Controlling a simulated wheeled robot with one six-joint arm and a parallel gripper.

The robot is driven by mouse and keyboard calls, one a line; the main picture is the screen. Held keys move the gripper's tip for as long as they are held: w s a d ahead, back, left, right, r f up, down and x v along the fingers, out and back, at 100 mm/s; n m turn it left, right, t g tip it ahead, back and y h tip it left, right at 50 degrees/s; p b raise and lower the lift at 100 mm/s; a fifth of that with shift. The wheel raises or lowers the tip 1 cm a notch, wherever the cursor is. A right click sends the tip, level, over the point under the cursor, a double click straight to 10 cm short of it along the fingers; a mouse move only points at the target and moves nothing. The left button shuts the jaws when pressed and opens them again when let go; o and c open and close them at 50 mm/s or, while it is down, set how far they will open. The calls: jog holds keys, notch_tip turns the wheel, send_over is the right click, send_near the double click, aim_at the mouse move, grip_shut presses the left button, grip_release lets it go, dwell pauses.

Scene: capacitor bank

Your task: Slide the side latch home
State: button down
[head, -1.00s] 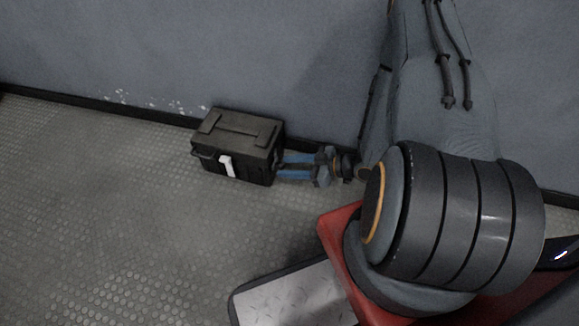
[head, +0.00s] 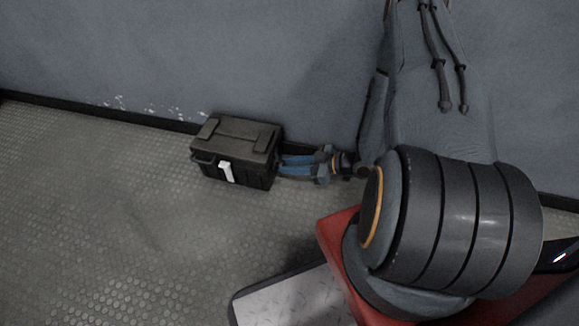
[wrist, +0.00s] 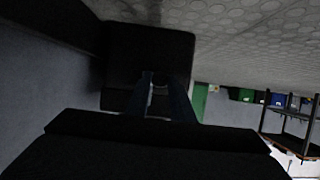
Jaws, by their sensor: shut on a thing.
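A black case (head: 237,153) with a ridged body stands on the floor close to the wall. A white latch (head: 226,172) shows on its front face. My gripper (head: 281,163) reaches in from the right, its blue fingers at the case's right side. In the wrist view, the fingers (wrist: 160,78) are close together against the dark side of the case (wrist: 124,60). They are shut on a small dark part, which I take as the side latch (wrist: 160,79). It is mostly hidden by the fingers and deep shadow, so its exact position cannot be told.
The grey wall (head: 290,60) and its dark skirting run right behind the case. A red base part (head: 340,232) and a metal tread plate (head: 290,300) lie at the lower right. The studded floor (head: 100,220) to the left and front is clear.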

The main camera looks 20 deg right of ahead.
jog(key=c, duration=1.6)
grip_release()
jog(key=shift+d, duration=0.1)
jog(key=shift+o, duration=0.2)
jog(key=p+v, duration=0.3)
jog(key=v, duration=0.4)
jog(key=shift+s+d+r, duration=0.15)
jog(key=shift+d+r, duration=0.05)
jog(key=shift+d, duration=0.05)
